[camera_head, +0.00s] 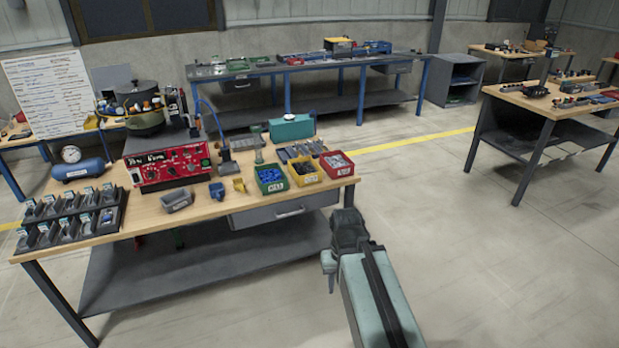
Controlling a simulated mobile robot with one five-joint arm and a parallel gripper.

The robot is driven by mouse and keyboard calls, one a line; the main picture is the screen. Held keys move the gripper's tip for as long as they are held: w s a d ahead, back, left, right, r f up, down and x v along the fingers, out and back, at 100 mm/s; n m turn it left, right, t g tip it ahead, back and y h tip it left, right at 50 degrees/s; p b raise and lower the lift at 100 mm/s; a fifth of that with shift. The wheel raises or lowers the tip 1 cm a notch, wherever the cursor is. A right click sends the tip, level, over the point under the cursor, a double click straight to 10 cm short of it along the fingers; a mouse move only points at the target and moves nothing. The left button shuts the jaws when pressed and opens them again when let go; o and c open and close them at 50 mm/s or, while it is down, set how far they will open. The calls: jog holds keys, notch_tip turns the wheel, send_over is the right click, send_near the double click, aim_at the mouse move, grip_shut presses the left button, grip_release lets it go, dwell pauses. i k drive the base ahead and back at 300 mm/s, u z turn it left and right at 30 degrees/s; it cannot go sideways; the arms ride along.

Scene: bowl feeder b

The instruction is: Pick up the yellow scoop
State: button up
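A small yellow object that looks like the yellow scoop (239,184) lies on the wooden top of the near workbench (213,208), close to its front edge. It sits between a small blue object (217,191) and a green bin of blue parts (270,179). It is too small to make out its handle clearly. My arm reaches up from the bottom of the picture, and my gripper (329,270) shows small and dark at its far end, in front of the bench's right side. It is apart from the scoop, to its right and nearer. Its fingers are too unclear to tell open from shut.
A yellow bin (305,173) and a red bin (338,165) stand right of the green one. A grey tray (177,201) is to the left, before a red control box (168,167) under a dark bowl. A drawer (284,212) hangs below.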

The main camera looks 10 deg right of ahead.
aim_at(240, 187)
jog(key=i, duration=0.9)
